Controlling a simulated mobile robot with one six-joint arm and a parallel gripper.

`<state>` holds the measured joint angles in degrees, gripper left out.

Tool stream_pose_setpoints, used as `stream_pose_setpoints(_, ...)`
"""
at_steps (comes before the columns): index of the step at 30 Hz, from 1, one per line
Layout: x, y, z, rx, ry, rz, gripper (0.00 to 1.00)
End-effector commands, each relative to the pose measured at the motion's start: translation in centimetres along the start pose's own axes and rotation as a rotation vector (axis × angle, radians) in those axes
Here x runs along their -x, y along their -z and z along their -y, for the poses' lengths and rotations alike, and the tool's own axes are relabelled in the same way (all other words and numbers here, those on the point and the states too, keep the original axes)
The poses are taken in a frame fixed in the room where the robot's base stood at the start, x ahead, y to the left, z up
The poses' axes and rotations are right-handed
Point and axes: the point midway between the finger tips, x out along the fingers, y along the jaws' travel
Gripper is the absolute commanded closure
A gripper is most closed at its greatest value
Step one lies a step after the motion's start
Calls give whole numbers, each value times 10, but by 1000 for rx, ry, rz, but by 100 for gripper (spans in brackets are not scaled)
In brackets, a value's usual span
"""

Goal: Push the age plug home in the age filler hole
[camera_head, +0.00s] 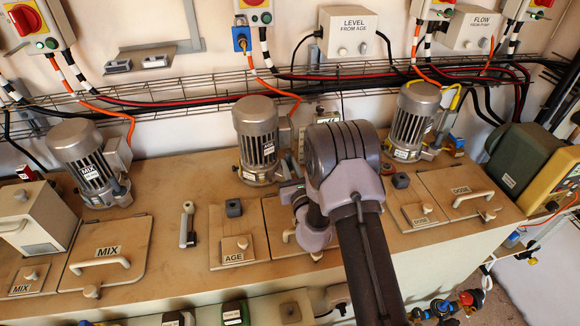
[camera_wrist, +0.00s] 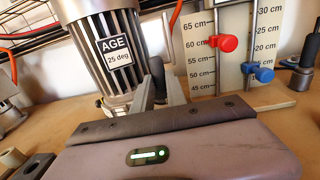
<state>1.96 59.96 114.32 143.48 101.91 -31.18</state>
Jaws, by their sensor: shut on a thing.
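My gripper shows in the wrist view (camera_wrist: 160,90), its two grey fingers closed around a narrow dark upright piece (camera_wrist: 157,76). Most of this piece is hidden by the fingers and the gripper body, so I cannot tell for sure that it is the age plug. The fingers stand in front of the motor marked AGE (camera_wrist: 110,55). In the head view my wrist covers the fingertips and the held piece. The small AGE plate (camera_head: 218,256) lies left of my wrist, with a knob and a dark block (camera_head: 233,208) on it. I cannot make out the age filler hole.
The AGE motor (camera_head: 256,135) stands close behind my gripper. A scale board with a red slider (camera_wrist: 224,43) and a blue slider (camera_wrist: 259,73) stands right of the fingers. The MIX hatch (camera_head: 105,250) is farther left.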

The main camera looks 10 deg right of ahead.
Motion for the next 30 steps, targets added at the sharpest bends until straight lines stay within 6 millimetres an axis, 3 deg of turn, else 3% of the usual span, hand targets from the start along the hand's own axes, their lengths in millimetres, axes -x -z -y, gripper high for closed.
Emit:
stream_pose_setpoints(6, 2, 6, 0, 0, -1, -9, 100)
stream_pose_setpoints(7, 2, 6, 0, 0, -1, -10, 79)
stream_pose_setpoints(10, 2, 7, 0, 0, -1, -11, 59)
stream_pose_setpoints(11, 2, 7, 0, 0, -1, -12, 57)
stream_pose_setpoints(20, 3, 7, -1, 0, -1, -15, 57)
stream_pose_setpoints(23, 3, -5, 0, 0, -1, -12, 57)
stream_pose_setpoints(27, 2, -40, 0, 0, -1, -4, 57)
stream_pose_setpoints(30, 32, -38, -2, -1, 0, -8, 57)
